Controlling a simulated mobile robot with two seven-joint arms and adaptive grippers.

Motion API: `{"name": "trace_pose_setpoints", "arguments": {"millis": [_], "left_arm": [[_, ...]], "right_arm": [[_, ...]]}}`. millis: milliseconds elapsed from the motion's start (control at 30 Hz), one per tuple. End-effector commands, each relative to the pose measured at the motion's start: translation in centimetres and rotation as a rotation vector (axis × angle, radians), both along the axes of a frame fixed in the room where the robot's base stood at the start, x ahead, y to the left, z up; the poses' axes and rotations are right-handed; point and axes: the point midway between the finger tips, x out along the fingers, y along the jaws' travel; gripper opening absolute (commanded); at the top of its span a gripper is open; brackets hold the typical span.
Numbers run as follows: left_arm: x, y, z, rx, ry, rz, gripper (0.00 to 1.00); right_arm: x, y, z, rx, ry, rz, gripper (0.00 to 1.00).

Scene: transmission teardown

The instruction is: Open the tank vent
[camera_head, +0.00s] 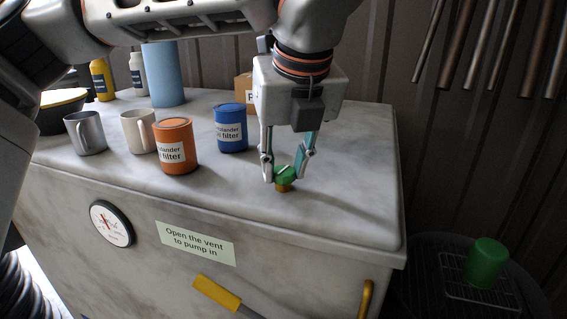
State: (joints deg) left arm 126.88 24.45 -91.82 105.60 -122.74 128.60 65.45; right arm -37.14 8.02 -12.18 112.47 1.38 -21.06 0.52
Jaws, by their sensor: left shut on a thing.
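The tank (110,185) is a large pale, grey-mottled cabinet with a flat top. The vent (285,178) is a small green cap on a brass-coloured base near the front right of the tank's top. A label (196,243) on the front reads "Open the vent to pump in". My left gripper (285,175) points down at the vent, with its two fingers on either side of the green cap, shut on it. The fingers hide part of the cap's sides. My right gripper is not in view.
An orange oil filter can (175,146), a blue can (231,127), a white mug (138,131) and a metal mug (85,133) stand left of the gripper. A cardboard box (243,86) is behind. A green cup (486,263) stands on a rack at right.

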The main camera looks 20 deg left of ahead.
Motion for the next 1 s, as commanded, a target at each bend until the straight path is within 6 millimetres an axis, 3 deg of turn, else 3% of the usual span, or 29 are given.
{"name": "trace_pose_setpoints", "arguments": {"millis": [400,933,967,1000], "left_arm": [[0.14,-0.14,0.10,-0.001,-0.002,0.176,0.05],[0.15,-0.15,0.08,-0.002,-0.001,0.196,0.05],[0.15,-0.15,0.08,-0.002,-0.001,0.196,0.32],[0.15,-0.15,0.07,-0.002,-0.001,0.196,0.42]], "right_arm": [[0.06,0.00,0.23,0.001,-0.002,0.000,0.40],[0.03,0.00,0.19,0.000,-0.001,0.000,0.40],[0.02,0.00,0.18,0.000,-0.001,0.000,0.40],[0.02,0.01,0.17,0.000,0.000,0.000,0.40]]}}
